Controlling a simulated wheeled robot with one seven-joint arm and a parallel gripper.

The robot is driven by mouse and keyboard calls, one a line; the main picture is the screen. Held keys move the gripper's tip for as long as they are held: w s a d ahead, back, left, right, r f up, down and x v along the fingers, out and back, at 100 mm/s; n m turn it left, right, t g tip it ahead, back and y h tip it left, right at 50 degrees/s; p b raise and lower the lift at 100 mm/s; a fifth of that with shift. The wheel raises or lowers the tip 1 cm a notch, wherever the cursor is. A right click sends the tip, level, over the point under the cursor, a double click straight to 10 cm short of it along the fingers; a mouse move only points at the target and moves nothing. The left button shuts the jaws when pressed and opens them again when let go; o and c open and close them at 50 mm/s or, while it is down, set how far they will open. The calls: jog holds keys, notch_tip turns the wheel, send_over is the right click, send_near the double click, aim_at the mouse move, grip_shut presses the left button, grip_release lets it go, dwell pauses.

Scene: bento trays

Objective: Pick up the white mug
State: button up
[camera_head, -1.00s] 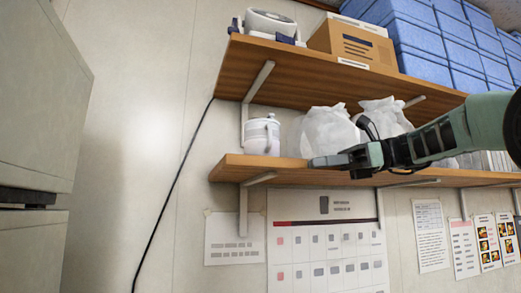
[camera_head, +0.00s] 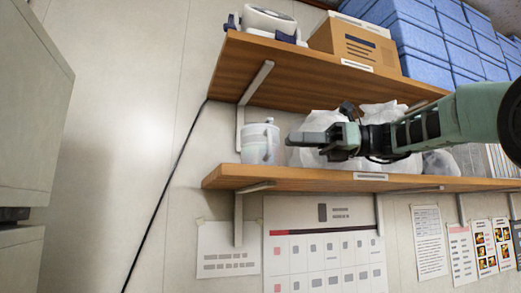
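The white mug (camera_head: 257,146) stands upright near the left end of the lower wooden shelf (camera_head: 290,180). A handle or spoon-like part shows on its right side, facing my gripper. My gripper (camera_head: 292,139) reaches in from the right, level with the mug's upper half. Its fingertips point left and end just right of the mug, with a small gap in the picture. The fingers are seen from the side and overlap, so their opening is unclear. Nothing shows held in them.
White plastic bags (camera_head: 383,113) stand on the lower shelf behind my gripper. The upper shelf (camera_head: 300,72) overhangs the mug and holds a cardboard box (camera_head: 350,40) and blue crates (camera_head: 405,45). A metal bracket (camera_head: 252,95) rises just behind the mug's left.

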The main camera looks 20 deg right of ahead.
aim_at(271, 139)
jog(key=x, duration=0.3)
jog(key=shift+w+a+p, duration=0.1)
jog(key=shift+a+p, duration=0.15)
jog(key=shift+p, duration=0.1)
jog(key=x, duration=0.1)
jog(key=p+x, duration=0.1)
jog(key=x, duration=0.1)
jog(key=p+x, duration=0.1)
jog(key=x, duration=0.1)
jog(key=shift+s+f, duration=0.2)
jog(key=shift+f, duration=0.2)
grip_shut()
